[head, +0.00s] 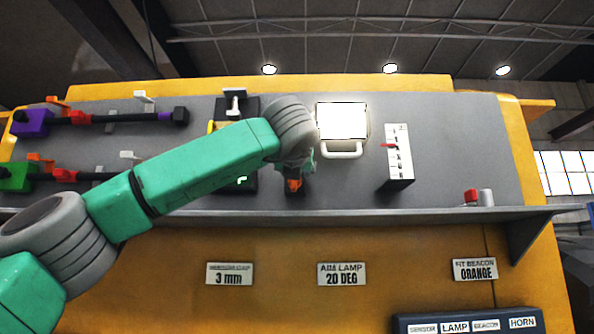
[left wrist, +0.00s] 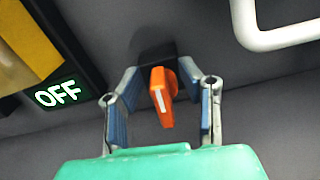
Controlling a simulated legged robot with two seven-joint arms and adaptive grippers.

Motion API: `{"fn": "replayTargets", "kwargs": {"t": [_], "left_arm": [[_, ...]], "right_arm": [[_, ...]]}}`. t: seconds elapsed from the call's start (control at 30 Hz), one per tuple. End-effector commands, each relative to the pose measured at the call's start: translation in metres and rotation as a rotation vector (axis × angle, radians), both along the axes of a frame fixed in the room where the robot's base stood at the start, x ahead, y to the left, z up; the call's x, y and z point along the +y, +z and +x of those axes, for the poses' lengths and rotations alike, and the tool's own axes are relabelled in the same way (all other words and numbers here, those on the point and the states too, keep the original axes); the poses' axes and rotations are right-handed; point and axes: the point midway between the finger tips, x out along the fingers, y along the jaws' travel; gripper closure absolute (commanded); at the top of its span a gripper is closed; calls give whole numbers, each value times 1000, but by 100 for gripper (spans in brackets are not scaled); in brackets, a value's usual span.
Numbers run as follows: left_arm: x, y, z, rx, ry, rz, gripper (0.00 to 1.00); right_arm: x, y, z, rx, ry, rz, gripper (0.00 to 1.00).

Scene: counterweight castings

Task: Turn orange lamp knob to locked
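The orange lamp knob (left wrist: 164,97) sits on a dark square base (left wrist: 157,55) on the grey panel. A white line runs along its face, near vertical and slightly tilted in the left wrist view. My left gripper (left wrist: 160,88) is open, with one blue-padded finger on each side of the knob; there is a visible gap on both sides. In the head view the knob (head: 294,185) shows just below my left gripper (head: 302,168), which partly hides it. My right gripper is in neither view.
A lit white lamp (head: 341,121) with a white handle (head: 342,150) is right of the knob. A green OFF display (left wrist: 58,93) is left of it. A slider scale (head: 398,160) stands further right. A ledge (head: 400,210) runs below the panel.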

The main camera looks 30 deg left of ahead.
Motion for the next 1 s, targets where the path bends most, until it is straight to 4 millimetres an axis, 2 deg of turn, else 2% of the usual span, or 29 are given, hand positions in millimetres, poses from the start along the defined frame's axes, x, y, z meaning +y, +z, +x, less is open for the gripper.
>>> {"fn": "replayTargets", "kwargs": {"t": [0.07, 0.1, 0.17, 1.0], "left_arm": [[0, 0, 0, 0, 0, 0, 67], [0, 0, 0, 0, 0, 0, 81], [0, 0, 0, 0, 0, 0, 100], [-2, -3, 0, 17, 0, 12, 100]], "right_arm": [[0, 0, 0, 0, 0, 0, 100], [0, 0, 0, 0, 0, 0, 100], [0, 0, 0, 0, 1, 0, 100], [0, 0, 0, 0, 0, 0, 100]]}}
